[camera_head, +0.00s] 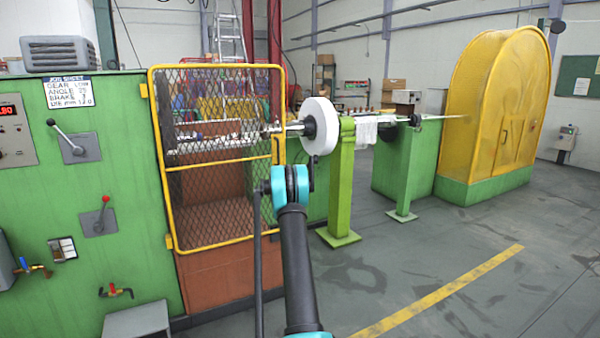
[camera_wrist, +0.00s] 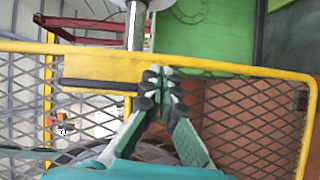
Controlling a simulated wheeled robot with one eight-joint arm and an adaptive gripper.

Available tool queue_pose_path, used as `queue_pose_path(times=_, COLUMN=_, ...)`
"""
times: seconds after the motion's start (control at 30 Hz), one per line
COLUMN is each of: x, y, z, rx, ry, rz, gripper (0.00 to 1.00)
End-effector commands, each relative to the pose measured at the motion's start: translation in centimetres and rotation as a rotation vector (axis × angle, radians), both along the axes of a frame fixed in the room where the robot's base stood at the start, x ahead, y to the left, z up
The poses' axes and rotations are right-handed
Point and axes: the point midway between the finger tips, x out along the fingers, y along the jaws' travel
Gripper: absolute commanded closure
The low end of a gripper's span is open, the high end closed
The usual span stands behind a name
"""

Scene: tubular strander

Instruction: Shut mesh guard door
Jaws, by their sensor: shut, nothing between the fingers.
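The mesh guard door (camera_head: 216,247) has a yellow frame with diamond mesh and stands across the opening in the green machine, with yellow hinges on its left side. I cannot tell whether a gap is left at its right edge. In the wrist view, the door's yellow frame (camera_wrist: 235,68) crosses the picture, with a wide yellow plate and a dark handle bar (camera_wrist: 95,84). My gripper (camera_wrist: 163,84) is shut and empty, its fingertips at the frame by the handle's right end. Contact is unclear. In the head view my arm hides the fingers.
A white reel (camera_head: 320,126) on a shaft and a green post (camera_head: 343,190) stand just right of the door. The control panel (camera_head: 75,200) with levers is left. A yellow hood (camera_head: 490,110) stands far right. The floor at front right is clear.

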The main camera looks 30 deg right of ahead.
Motion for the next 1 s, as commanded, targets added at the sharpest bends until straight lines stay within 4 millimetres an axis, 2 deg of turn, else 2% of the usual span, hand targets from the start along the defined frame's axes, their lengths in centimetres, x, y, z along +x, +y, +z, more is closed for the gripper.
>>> queue_pose_path(times=0.03, x=-1.1, y=-1.1, z=0.1, rx=0.001, ry=0.0, rz=-0.006, gripper=1.0)
queue_pose_path(times=0.37, x=-6.0, y=-4.6, z=0.6, rx=0.001, ry=-0.001, rz=-0.004, gripper=1.0)
queue_pose_path(times=0.6, x=-7.4, y=-5.6, z=0.7, rx=0.0, ry=0.0, rz=-0.004, gripper=1.0)
queue_pose_path(times=0.8, x=-7.7, y=-5.8, z=0.7, rx=-0.001, ry=0.0, rz=-0.003, gripper=1.0)
queue_pose_path(times=0.93, x=-7.9, y=-5.4, z=0.9, rx=0.009, ry=0.001, rz=-0.004, gripper=1.0)
queue_pose_path(times=1.0, x=-8.3, y=-4.5, z=1.2, rx=0.037, ry=0.002, rz=-0.007, gripper=1.0)
